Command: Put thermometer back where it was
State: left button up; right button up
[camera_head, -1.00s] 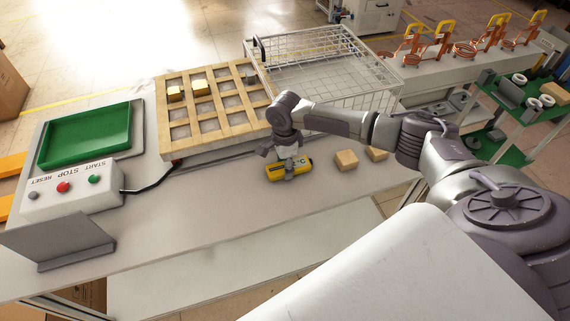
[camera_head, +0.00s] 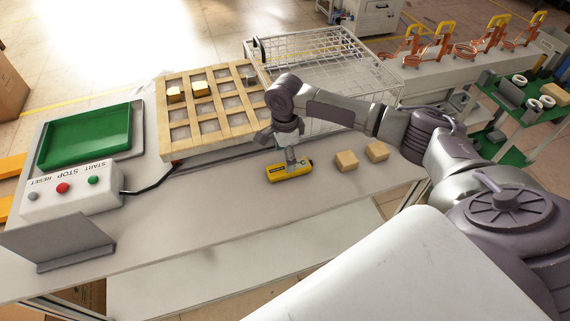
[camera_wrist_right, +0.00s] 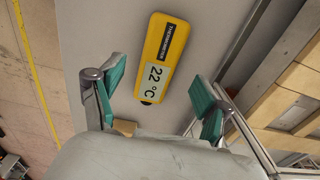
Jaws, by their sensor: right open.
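The yellow thermometer (camera_head: 290,171) lies on the grey table, in front of the wooden grid tray. In the right wrist view the thermometer (camera_wrist_right: 162,58) shows its face, with a display reading 22 °C. My right gripper (camera_head: 290,158) is just above and behind it in the head view. In the right wrist view its two green-padded fingers (camera_wrist_right: 157,97) are spread wide, with nothing between them, and the thermometer lies beyond the fingertips. My left gripper is not in view.
Two wooden blocks (camera_head: 346,161) (camera_head: 377,151) stand right of the thermometer. The wooden grid tray (camera_head: 183,138) and a wire basket (camera_head: 330,50) are behind. A control box (camera_head: 75,192) and green tray (camera_head: 85,138) are at left. The table front is clear.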

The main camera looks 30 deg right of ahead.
notch_tip(320, 180, up, 7)
dwell(0.3)
dwell(0.4)
